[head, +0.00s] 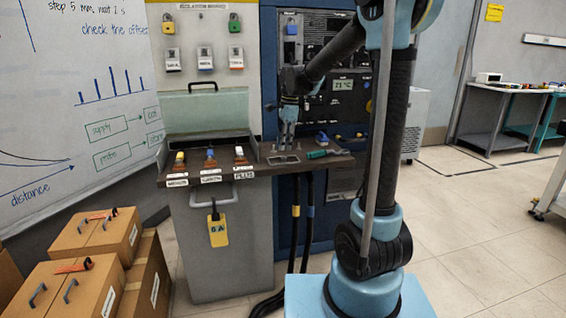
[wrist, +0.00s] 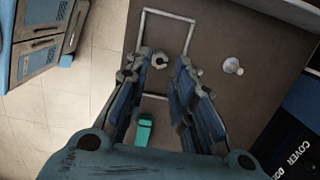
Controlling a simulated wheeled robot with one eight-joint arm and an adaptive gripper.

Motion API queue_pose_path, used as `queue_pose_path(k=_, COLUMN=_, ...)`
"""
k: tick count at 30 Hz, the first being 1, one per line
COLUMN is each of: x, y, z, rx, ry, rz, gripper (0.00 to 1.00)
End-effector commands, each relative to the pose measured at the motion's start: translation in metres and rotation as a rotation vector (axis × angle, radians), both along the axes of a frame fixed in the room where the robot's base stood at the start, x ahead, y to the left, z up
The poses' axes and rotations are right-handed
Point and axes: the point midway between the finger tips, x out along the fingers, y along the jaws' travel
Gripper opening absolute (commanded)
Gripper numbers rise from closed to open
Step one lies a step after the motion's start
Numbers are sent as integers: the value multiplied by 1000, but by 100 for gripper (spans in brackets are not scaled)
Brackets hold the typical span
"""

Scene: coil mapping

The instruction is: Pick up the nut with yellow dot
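In the wrist view, a small nut (wrist: 158,60) lies on the brown bench top inside a white outlined rectangle (wrist: 170,12). I cannot make out a yellow dot on it. My gripper (wrist: 162,67) is open, with one finger on each side of the nut in that view. I see no contact, and the height above the bench is unclear. In the head view, my gripper (head: 284,147) points down over the outlined area of the bench (head: 283,160); the nut cannot be made out there.
A small whitish piece (wrist: 232,66) lies right of the rectangle. A green-handled tool (head: 317,154) lies on the bench; its handle shows in the wrist view (wrist: 145,130). The panel (head: 330,90) rises behind.

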Motion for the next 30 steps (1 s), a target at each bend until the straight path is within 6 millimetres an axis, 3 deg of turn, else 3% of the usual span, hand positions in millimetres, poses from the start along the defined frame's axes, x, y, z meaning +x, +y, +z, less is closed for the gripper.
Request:
queue_pose_path(k=12, x=1, y=1, z=-46, rx=0, ry=0, rz=0, gripper=23)
queue_pose_path(k=22, x=1, y=1, z=-51, rx=0, ry=0, rz=0, gripper=23)
queue_pose_path(k=25, x=1, y=1, z=-51, rx=0, ry=0, rz=0, gripper=1)
queue_pose_path(k=30, x=1, y=1, z=-51, rx=0, ry=0, rz=0, gripper=1)
